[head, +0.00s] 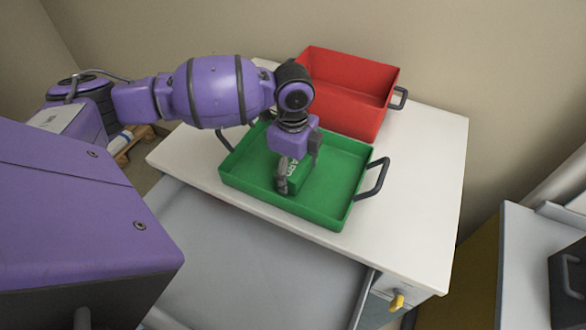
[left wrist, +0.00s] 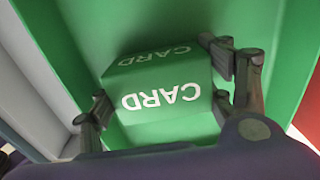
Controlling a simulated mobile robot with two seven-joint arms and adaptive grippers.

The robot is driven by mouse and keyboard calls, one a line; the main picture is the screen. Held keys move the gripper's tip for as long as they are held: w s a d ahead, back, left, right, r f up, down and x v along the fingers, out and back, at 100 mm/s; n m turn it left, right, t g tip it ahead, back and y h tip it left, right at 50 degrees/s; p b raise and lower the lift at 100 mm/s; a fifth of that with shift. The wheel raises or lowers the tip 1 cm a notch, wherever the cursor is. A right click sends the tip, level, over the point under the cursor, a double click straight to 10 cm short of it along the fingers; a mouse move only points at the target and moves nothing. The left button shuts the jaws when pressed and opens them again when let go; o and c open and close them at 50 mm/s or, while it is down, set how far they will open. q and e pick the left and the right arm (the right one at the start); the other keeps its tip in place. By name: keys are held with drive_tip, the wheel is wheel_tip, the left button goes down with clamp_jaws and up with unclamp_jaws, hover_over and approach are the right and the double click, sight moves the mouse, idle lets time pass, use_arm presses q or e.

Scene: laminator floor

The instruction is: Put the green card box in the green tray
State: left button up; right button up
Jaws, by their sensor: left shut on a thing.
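The green tray (head: 335,205) sits on the white table, with a dark handle at each end. My left gripper (head: 298,172) points down inside the tray's walls. It is shut on the green card box (head: 298,177), which shows between its fingers. In the left wrist view the card box (left wrist: 165,80) bears white CARD lettering on two faces, with one finger of my left gripper (left wrist: 165,100) on each side and green tray surfaces (left wrist: 280,50) around it. I cannot tell whether the box touches the tray floor. My right gripper is not in view.
A red tray (head: 345,85) stands just behind the green tray on the white table (head: 425,180). The table's right side is clear. A yellow knob (head: 397,302) is at the table's front right corner. A grey surface (head: 240,265) lies in front, and another unit (head: 525,255) stands at the right.

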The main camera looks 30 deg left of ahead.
sight(293, 165)
use_arm(q)
drive_tip(key=o, duration=1.4)
drive_tip(key=shift+f, duration=0.15)
drive_tip(key=shift+c, duration=0.2)
wheel_tip(293, 165, up, 12)
drive_tip(key=shift+r+p, duration=0.2)
drive_tip(key=shift+p, duration=0.25)
